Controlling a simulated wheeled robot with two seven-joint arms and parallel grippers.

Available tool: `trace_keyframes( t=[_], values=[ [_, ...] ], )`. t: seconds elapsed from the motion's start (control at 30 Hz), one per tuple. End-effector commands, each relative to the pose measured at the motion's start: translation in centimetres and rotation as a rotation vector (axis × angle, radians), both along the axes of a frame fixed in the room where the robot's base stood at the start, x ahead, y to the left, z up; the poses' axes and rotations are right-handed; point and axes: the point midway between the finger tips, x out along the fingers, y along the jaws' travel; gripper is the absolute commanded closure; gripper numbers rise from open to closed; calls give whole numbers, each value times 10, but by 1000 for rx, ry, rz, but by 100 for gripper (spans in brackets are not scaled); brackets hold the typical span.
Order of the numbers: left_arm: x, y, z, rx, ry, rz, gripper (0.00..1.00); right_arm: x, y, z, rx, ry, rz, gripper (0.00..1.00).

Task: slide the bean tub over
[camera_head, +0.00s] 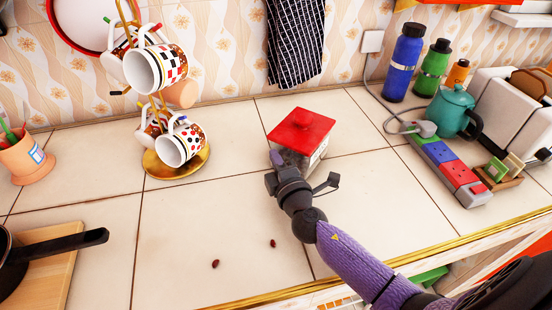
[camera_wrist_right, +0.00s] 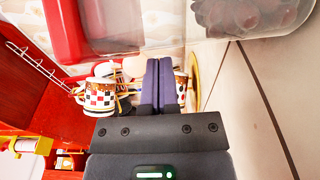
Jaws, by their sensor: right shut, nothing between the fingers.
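The bean tub (camera_head: 302,130) is a clear box with a red lid, upright on the tiled counter in the middle of the head view. Dark beans show through its wall in the right wrist view (camera_wrist_right: 252,14), where it spans the top edge. My right gripper (camera_head: 276,160) is at the tub's near left side, low over the counter. Its two purple fingers (camera_wrist_right: 166,82) are together and empty. The tub lies beside the fingers, not between them; I cannot tell if they touch it. My left gripper is not in view.
Two loose beans (camera_head: 215,264) lie on the front tiles. A mug stand (camera_head: 176,165) with several mugs is left of the tub. A power strip (camera_head: 448,167), teal teapot (camera_head: 453,112) and bottles (camera_head: 403,65) stand right. Tiles beside and behind the tub are clear.

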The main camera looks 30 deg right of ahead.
Motion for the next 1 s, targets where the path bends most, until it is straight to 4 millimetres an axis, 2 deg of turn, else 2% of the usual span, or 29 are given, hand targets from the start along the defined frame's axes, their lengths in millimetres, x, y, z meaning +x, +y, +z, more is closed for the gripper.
trace_keyframes(
  t=[0.27,0.5,0.6,1.0],
  values=[
    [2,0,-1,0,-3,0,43,0,-3,-1,-1,1,-1,100],
    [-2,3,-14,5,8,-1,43,4,-39,-3,-3,1,-2,100],
    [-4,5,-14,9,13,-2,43,5,-46,-1,-2,0,-1,100],
    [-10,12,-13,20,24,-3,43,5,-46,0,-1,0,0,100]
  ],
)
